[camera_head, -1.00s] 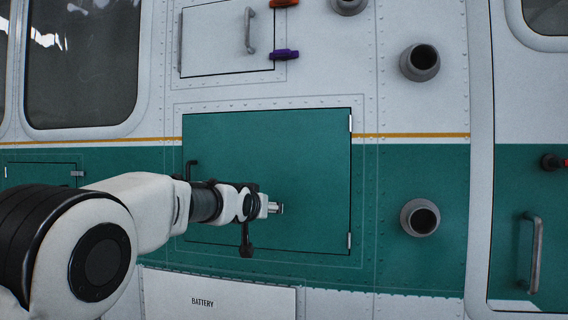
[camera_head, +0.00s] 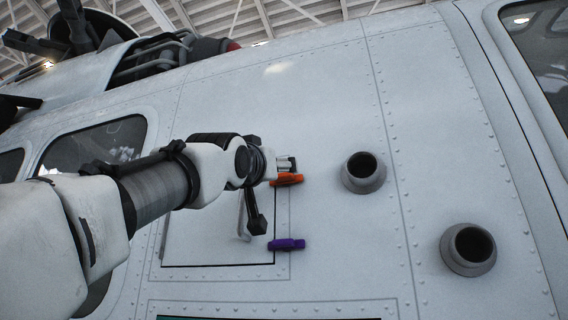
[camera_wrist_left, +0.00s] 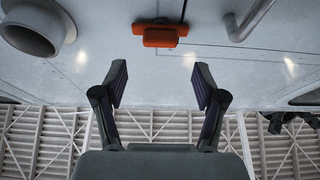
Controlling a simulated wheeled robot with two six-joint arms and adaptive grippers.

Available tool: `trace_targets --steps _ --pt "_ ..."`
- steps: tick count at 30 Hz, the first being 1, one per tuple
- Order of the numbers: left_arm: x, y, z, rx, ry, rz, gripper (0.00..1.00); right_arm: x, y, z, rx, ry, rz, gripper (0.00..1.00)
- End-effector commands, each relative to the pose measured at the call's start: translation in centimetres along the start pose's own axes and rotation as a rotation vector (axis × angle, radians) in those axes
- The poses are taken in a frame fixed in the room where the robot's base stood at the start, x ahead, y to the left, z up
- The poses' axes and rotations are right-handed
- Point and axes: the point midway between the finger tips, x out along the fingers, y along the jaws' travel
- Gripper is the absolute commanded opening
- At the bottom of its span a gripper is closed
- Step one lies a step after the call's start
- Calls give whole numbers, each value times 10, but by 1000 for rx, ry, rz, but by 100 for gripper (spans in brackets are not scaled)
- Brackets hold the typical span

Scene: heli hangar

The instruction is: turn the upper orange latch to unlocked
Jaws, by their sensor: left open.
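The upper orange latch (camera_head: 287,180) sits at the upper right edge of a white hatch door (camera_head: 205,238) in the head view, its bar lying roughly sideways. My left gripper (camera_head: 287,164) is right by the latch in that view and partly overlaps its top. In the left wrist view, the orange latch (camera_wrist_left: 160,37) is ahead of the open left gripper (camera_wrist_left: 160,78), centred between its two fingers and beyond their tips. The fingers are apart and empty, with a visible gap to the latch. My right gripper is not in view.
A purple latch (camera_head: 287,244) is below the orange one on the same door edge. A grey door handle (camera_head: 242,222) is partly hidden by my left wrist. Two round grey ports (camera_head: 364,172) (camera_head: 468,248) stick out to the right. The riveted wall above is clear.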

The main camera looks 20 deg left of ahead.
Motion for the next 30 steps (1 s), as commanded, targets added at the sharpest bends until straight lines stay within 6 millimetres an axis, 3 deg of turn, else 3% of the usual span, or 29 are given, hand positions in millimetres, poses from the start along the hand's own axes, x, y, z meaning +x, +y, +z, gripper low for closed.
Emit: trace_targets --steps 1,6,17,22,30 --pt "13 0 -8 2 -7 0 71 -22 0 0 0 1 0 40" --pt "34 0 -4 1 -5 0 71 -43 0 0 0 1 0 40" --pt "38 0 3 2 -3 1 71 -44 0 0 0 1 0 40" --pt "38 0 3 1 -3 1 11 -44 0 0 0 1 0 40" --pt "38 0 4 4 -5 3 11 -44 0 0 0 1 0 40"
